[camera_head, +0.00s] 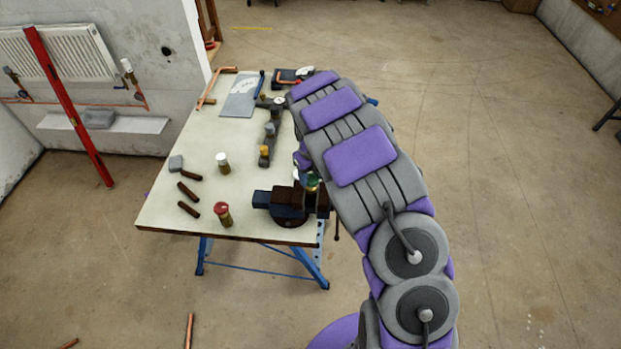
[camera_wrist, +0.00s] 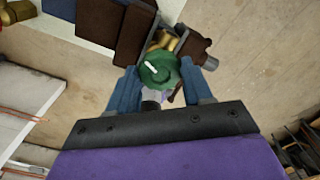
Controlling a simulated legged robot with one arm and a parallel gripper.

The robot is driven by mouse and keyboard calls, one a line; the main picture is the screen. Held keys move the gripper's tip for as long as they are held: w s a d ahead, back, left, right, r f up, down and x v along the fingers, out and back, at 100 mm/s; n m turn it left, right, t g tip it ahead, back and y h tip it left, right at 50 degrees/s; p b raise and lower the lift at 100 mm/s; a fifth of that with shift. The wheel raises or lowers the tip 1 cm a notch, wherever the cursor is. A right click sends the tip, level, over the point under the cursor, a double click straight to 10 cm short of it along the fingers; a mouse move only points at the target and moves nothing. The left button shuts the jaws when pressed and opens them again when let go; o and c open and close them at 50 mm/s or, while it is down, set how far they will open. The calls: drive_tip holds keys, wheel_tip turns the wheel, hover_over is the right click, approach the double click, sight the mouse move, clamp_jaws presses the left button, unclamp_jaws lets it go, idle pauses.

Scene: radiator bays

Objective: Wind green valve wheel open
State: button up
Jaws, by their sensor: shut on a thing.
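The green valve wheel (camera_wrist: 158,71) sits on a brass valve body (camera_wrist: 165,40) in the wrist view, with a small white mark on its top. My gripper (camera_wrist: 162,76) has its blue fingers on both sides of the wheel and is shut on it. In the head view only a bit of the green wheel (camera_head: 312,181) shows beside my arm, and my fingers are mostly hidden there. The valve is held between the brown jaws of a bench vise (camera_head: 287,203) at the table's front right corner.
The workbench (camera_head: 200,145) carries a red-capped valve (camera_head: 223,214), a white-capped valve (camera_head: 223,162), brown blocks (camera_head: 188,191) and a grey manifold (camera_head: 270,130). A radiator (camera_head: 65,55) and a red level (camera_head: 67,105) stand left.

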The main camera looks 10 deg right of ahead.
drive_tip(key=c, duration=0.4)
drive_tip(key=n, duration=1.1)
drive_tip(key=shift+b, duration=0.4)
drive_tip(key=n, duration=0.4)
drive_tip(key=shift+s, duration=0.1)
drive_tip(key=n, duration=0.8)
drive_tip(key=shift+f+b, duration=0.1)
drive_tip(key=shift+b, duration=0.25)
drive_tip(key=shift+o, duration=0.2)
drive_tip(key=n, duration=0.3)
drive_tip(key=shift+n, duration=0.4)
drive_tip(key=n, duration=0.4)
drive_tip(key=shift+s, duration=0.1)
